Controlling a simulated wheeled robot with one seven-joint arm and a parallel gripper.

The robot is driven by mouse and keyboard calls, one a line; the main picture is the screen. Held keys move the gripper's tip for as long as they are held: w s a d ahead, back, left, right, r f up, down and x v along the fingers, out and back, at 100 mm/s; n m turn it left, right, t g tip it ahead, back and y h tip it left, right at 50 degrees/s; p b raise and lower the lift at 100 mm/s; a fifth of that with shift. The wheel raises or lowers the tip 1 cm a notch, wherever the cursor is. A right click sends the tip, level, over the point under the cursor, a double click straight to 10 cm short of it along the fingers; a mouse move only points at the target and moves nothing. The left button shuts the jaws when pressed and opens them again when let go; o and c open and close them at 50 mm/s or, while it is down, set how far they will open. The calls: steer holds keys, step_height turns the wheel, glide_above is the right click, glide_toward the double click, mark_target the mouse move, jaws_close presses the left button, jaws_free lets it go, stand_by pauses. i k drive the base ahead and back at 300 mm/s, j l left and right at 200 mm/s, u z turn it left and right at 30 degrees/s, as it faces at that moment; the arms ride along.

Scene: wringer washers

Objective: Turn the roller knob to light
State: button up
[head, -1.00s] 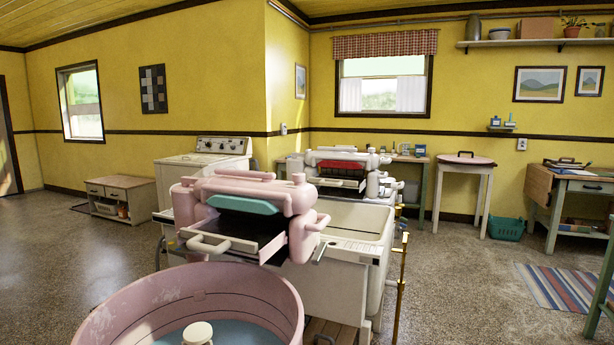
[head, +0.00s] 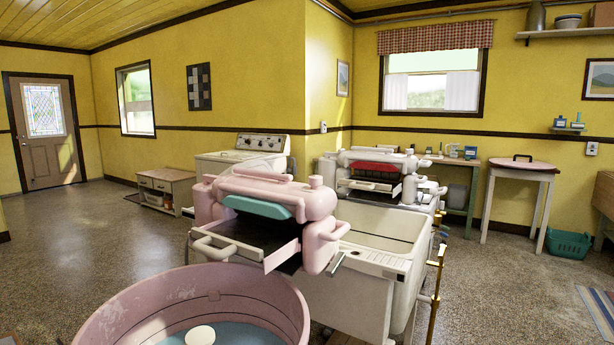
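A pink wringer head (head: 265,205) with a teal roller (head: 257,207) stands in the middle of the head view, above a pink round tub (head: 107,320) with bluish water. A small round pink knob (head: 316,181) sits on top of the wringer's right end. I cannot tell whether it is the roller knob, and no setting marks are readable. A second wringer, white with a red roller (head: 375,168), stands behind to the right. My gripper is not in view.
A white laundry sink (head: 370,265) with brass pipes (head: 436,275) stands right behind the pink wringer. A white washer (head: 240,158) and a low cabinet (head: 165,188) are behind left. The floor (head: 95,240) at left is open.

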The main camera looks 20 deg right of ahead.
mark_target(315, 182)
steer(key=i+l+u, duration=0.15)
steer(key=l, duration=0.2)
steer(key=i+l+u, duration=0.1)
steer(key=l, duration=0.25)
steer(key=i+l+u, duration=0.15)
steer(key=l, duration=0.25)
steer(key=i+l+u, duration=0.1)
steer(key=i+l, duration=0.15)
steer(key=l, duration=0.15)
steer(key=i+l+u, duration=0.15)
steer(key=l, duration=0.25)
steer(key=i+l+u, duration=0.15)
steer(key=l, duration=0.25)
steer(key=i+l+u, duration=0.1)
steer(key=l, duration=0.25)
steer(key=i+l+u, duration=0.15)
steer(key=l, duration=0.25)
steer(key=i+l+u, duration=0.15)
steer(key=l, duration=0.3)
steer(key=l+u, duration=0.1)
steer(key=l, duration=0.3)
